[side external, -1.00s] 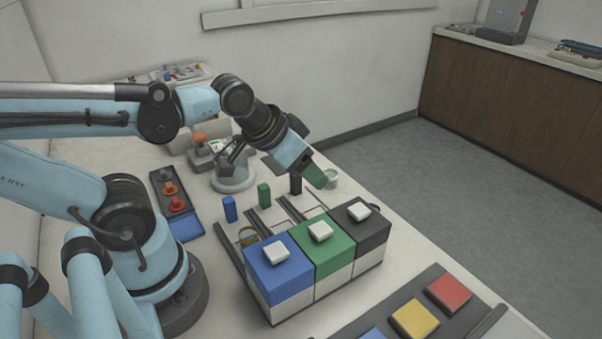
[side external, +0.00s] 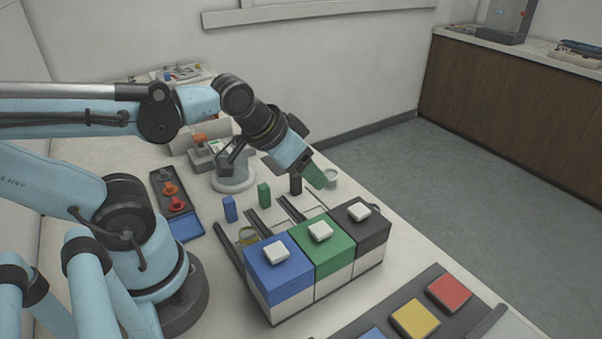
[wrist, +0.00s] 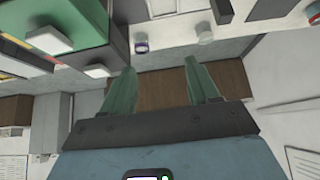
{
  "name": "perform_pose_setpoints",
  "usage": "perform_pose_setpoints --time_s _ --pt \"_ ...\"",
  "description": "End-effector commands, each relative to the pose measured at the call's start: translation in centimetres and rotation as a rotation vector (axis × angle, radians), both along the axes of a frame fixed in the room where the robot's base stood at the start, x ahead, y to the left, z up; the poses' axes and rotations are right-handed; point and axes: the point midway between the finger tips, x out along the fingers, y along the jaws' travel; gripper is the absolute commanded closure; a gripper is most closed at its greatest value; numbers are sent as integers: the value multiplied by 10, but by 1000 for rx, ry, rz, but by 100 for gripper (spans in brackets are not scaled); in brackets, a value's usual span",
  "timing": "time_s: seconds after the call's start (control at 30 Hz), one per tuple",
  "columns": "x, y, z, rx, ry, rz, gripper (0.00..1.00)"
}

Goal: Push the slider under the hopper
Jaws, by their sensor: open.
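Three small upright slider blocks stand in a row on rails in the side view: blue (side external: 229,208), green (side external: 263,195) and black (side external: 296,184). Facing them are three hopper boxes with white pads on top: blue (side external: 272,269), green (side external: 335,246) and black (side external: 372,234). My gripper (side external: 319,181) hangs tilted, just right of the black slider and behind the black hopper. Whether it touches anything is unclear. In the wrist view my gripper (wrist: 160,80) has its two green fingers spread, with nothing visible between them. The green hopper (wrist: 55,22) shows at upper left there.
A dark tray with orange and red pieces (side external: 170,187) lies left of the sliders. A panel with red, yellow and blue pads (side external: 447,292) lies at front right. The floor (side external: 480,190) lies beyond the table's edge.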

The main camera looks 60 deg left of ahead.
Motion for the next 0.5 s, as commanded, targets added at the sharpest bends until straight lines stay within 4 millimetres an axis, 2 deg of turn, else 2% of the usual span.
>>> perform_pose_setpoints --time_s 0.27,0.37,0.5 --pt "0 0 0 0 0 0 40" --pt "-1 2 0 4 8 3 51" --pt "-13 27 -4 41 101 25 51"
